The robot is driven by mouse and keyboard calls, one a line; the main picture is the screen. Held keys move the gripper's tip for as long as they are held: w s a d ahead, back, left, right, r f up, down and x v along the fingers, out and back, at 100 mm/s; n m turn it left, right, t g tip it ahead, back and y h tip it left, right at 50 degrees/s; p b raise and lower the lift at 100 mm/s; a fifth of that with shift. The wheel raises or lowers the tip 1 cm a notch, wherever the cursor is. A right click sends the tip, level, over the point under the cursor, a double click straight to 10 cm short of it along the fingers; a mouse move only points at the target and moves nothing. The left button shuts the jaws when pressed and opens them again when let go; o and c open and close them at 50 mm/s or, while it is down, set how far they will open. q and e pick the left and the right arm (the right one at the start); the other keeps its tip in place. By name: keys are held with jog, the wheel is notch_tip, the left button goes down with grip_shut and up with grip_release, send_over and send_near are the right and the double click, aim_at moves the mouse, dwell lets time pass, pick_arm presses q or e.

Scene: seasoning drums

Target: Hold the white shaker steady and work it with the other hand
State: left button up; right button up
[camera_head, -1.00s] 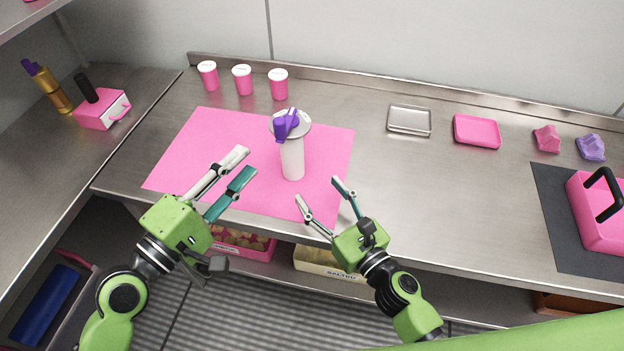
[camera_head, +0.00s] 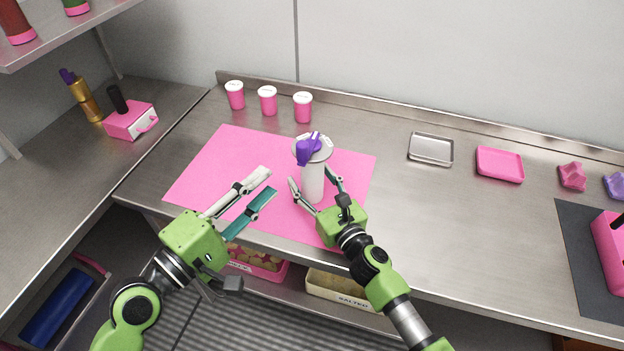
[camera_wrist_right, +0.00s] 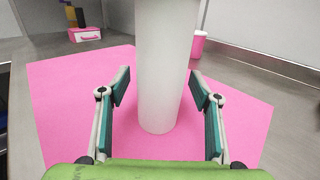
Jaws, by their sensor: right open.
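The white shaker (camera_head: 313,184) stands upright on the pink mat (camera_head: 213,158), with a grey-white lid and a purple lever (camera_head: 308,149) on top. In the right wrist view the shaker's white body (camera_wrist_right: 160,80) rises between the fingers; its top is out of that picture. My right gripper (camera_head: 313,184) is open around the lower body, and a gap shows on each side in the right wrist view (camera_wrist_right: 160,100). My left gripper (camera_head: 268,182) is open and empty above the mat, left of the shaker and apart from it.
Three pink cups with white lids (camera_head: 268,101) stand behind the mat. A metal tray (camera_head: 431,149) and a pink tray (camera_head: 500,164) lie to the right. A pink box (camera_head: 130,124) and a gold bottle (camera_head: 84,98) stand at left. The counter between mat and trays is clear.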

aim_at(298, 153)
jog(key=c, duration=1.4)
pick_arm(q)
jog(key=shift+o, duration=0.8)
jog(key=w+d+n, duration=0.2)
jog(key=w+n, duration=0.1)
jog(key=n, duration=0.2)
jog(key=w+d+n+g+h, duration=0.1)
jog(key=w+d+n, duration=0.2)
jog(key=n, duration=0.2)
jog(key=w+d+n, duration=0.2)
jog(key=w+n, duration=0.1)
jog(key=n, duration=0.2)
jog(key=shift+w+d+r+g, duration=0.25)
jog(key=shift+r+g, duration=0.05)
jog(key=shift+r, duration=0.05)
